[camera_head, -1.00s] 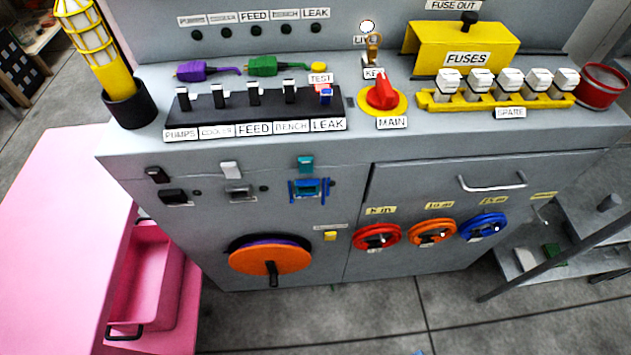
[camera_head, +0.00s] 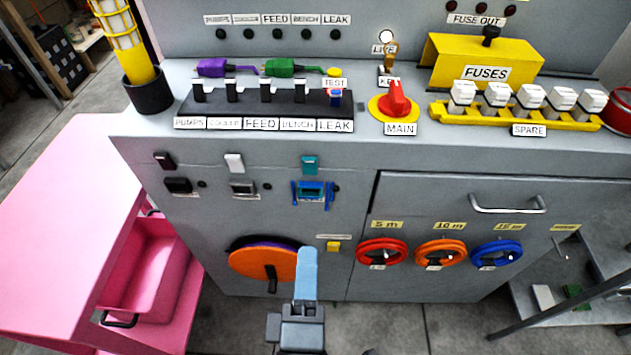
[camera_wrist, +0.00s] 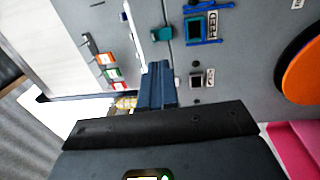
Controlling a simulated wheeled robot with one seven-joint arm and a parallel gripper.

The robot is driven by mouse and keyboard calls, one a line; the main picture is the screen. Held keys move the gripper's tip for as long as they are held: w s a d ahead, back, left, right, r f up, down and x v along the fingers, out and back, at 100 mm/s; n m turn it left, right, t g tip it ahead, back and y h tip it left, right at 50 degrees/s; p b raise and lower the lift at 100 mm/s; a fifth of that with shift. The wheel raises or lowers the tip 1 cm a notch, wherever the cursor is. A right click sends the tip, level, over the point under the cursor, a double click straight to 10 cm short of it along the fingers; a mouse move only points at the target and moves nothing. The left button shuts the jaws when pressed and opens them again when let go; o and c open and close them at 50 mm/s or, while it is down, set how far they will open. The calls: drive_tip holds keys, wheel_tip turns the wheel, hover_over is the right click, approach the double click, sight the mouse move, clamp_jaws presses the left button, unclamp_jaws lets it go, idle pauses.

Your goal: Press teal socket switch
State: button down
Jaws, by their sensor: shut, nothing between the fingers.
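The teal switch (camera_head: 310,165) is a small block on the grey front panel, just below the counter edge. Below it is the teal socket (camera_head: 311,190) with blue brackets at its sides. In the wrist view the teal switch (camera_wrist: 161,34) is beside the socket (camera_wrist: 201,27), beyond the fingertips. My gripper (camera_head: 307,255) is shut and empty, its blue fingers pointing up in the head view, low in front of the panel near the orange wheel. The shut fingers also show in the wrist view (camera_wrist: 158,72), apart from the switch in the picture.
A white switch (camera_head: 234,163) and a dark switch (camera_head: 164,160) stand left of the teal one. The orange wheel (camera_head: 262,262) has a protruding handle. A drawer handle (camera_head: 508,208) sticks out at right. A pink cart (camera_head: 75,215) stands at left.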

sight(311, 164)
drive_tip(key=shift+a+r, duration=0.2)
drive_tip(key=shift+r, duration=0.05)
drive_tip(key=shift+w, duration=0.1)
drive_tip(key=w+p, duration=0.1)
drive_tip(key=w, duration=0.3)
drive_tip(key=w+r+p, duration=0.1)
drive_tip(key=w, duration=0.3)
drive_tip(key=w+p, duration=0.1)
drive_tip(key=w, duration=0.3)
drive_tip(key=shift+w+d+r, duration=0.25)
drive_tip(key=shift+w+r, duration=0.05)
drive_tip(key=shift+r, duration=0.05)
drive_tip(key=shift+w, duration=0.65)
